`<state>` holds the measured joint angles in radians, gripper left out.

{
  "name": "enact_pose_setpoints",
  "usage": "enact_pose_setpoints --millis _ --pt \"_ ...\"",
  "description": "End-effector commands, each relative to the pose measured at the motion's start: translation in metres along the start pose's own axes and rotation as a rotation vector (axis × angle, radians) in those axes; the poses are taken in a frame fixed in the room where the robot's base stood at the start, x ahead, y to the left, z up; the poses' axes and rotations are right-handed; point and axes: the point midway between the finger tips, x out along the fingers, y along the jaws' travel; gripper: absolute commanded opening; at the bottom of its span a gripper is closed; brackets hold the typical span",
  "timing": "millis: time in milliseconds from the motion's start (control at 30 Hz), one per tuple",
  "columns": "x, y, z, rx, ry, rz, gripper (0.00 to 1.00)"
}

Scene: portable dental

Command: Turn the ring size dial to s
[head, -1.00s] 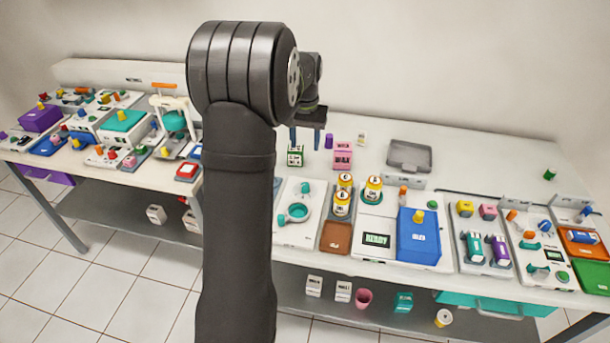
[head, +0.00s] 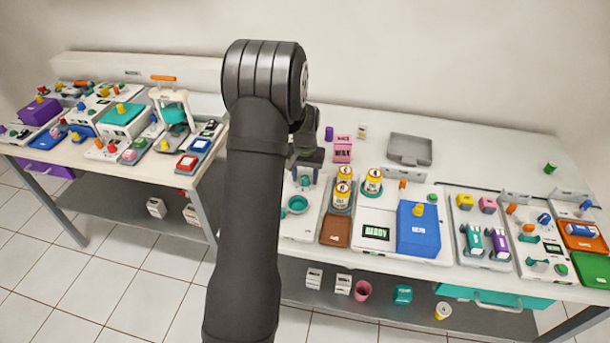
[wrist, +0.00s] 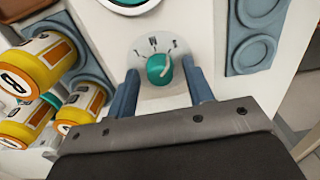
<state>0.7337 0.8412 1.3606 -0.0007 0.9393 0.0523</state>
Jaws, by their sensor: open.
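The ring size dial is a round teal knob (wrist: 157,69) on a pale plate, with dark letters around its upper side in the wrist view. A light pointer line on the knob slants to the upper right, towards the rightmost letter. The letters are small and seen at an angle. My gripper (wrist: 162,88) is open, with one blue-grey finger on each side of the knob. I cannot tell whether the fingers touch it. In the head view my gripper (head: 306,178) is down over the white ring unit (head: 298,228), beside its teal ring (head: 297,204).
Yellow-labelled jars (head: 343,187) stand close to the right of the dial, and also show at the left of the wrist view (wrist: 35,62). Blue-grey round recesses (wrist: 256,50) lie on the dial's other side. A pink box (head: 343,148) stands behind.

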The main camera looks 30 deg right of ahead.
Motion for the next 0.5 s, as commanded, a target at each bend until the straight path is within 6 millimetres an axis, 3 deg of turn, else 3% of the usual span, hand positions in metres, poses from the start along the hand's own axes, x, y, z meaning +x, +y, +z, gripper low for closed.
enact_pose_setpoints --millis 200,433,500 --pt "0.0001 0.0000 0.0000 0.000 0.000 0.000 0.47" --pt "-0.0001 0.0000 0.0000 0.000 0.000 0.000 0.03" --pt "-0.0001 0.0000 0.0000 -0.001 0.000 0.000 0.03"
